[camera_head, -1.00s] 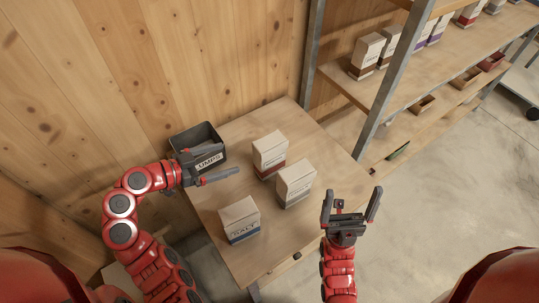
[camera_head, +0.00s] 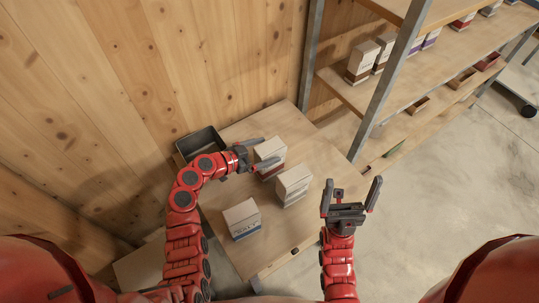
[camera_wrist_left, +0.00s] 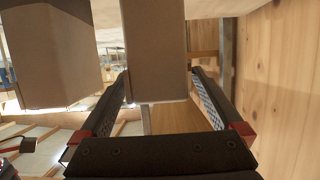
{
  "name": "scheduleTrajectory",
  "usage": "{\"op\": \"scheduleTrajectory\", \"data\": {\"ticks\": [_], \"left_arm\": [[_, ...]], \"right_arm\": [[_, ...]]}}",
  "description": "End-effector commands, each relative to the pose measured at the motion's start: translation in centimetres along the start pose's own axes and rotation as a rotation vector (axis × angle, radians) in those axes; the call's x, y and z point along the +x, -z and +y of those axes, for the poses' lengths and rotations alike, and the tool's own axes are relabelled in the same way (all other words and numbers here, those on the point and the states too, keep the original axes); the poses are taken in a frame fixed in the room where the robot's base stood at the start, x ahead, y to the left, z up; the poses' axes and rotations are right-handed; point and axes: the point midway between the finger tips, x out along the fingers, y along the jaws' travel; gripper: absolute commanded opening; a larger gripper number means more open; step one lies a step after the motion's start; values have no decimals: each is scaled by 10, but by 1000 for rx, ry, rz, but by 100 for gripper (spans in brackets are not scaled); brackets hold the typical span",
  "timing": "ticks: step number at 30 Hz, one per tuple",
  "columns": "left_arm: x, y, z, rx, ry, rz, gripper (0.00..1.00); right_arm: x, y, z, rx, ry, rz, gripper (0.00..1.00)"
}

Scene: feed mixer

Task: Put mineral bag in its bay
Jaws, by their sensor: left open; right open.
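Three box-shaped bags stand on the wooden table (camera_head: 285,121). A bag with a red-brown label (camera_head: 270,152) is at the back, a bag with a grey label (camera_head: 293,184) is in front of it, and a bag with a blue label (camera_head: 241,218) stands nearest. I cannot read which is the mineral bag. My left gripper (camera_head: 262,153) is open at the red-brown-labelled bag, its fingers on either side of it. In the left wrist view, that bag (camera_wrist_left: 155,50) lies between the open fingers. My right gripper (camera_head: 350,193) is open and empty beyond the table's right edge.
A dark bin (camera_head: 200,139) sits at the table's back left, partly behind my left arm. A metal-post shelf (camera_head: 430,75) on the right holds several bags, with small trays (camera_head: 415,106) lower down. Wooden walls (camera_head: 190,60) close the back and left.

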Motion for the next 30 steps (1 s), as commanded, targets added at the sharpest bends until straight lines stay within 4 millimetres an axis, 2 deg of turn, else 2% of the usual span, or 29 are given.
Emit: {"op": "scheduleTrajectory", "data": {"ticks": [1, 6, 14, 30], "left_arm": [[5, 4, 0, -1, -2, 1, 100], [18, 1, 0, -2, -1, 0, 100], [20, 0, 0, 1, 1, 1, 100], [20, 0, 0, 0, 2, 2, 5]], "right_arm": [[7, 1, 0, 0, 0, 0, 99], [11, 2, 0, 0, 0, -1, 99], [10, 2, 0, 0, 0, -1, 99], [10, 2, 0, 0, 0, -1, 99]]}}
